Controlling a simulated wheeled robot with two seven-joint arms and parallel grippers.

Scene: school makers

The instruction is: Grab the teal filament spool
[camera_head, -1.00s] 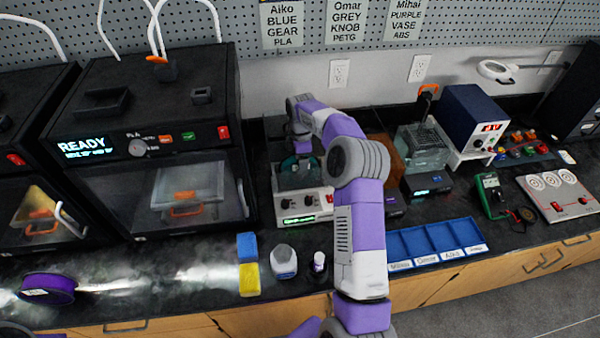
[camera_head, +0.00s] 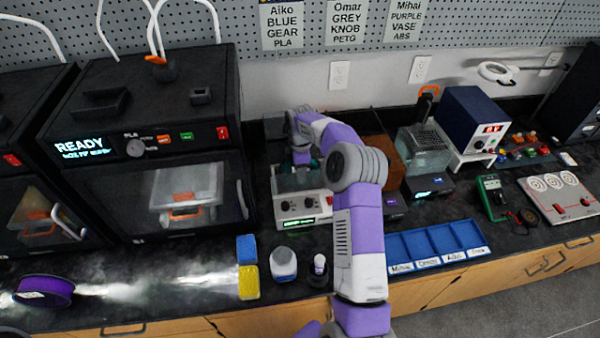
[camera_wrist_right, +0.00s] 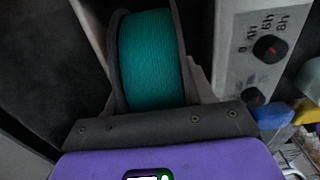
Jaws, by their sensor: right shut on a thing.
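The teal filament spool (camera_wrist_right: 150,60) fills the middle of the right wrist view, with dark flanges on both sides of its wound teal filament. My right gripper (camera_wrist_right: 150,105) is shut on it, with its grey fingers along the spool's sides. In the head view my right gripper (camera_head: 302,160) reaches down into the grey-white filament dryer (camera_head: 298,204). There the spool is mostly hidden by the gripper and the dryer. I cannot tell whether the spool is clear of the dryer's floor. My left gripper is not in view.
A black printer (camera_head: 150,150) stands just left of the dryer. A purple spool (camera_head: 45,290) lies at the left front. Yellow and blue blocks (camera_head: 248,282), small bottles (camera_head: 283,264) and a blue sorting tray (camera_head: 437,245) line the bench front. A blue power supply (camera_head: 474,115) stands at the right.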

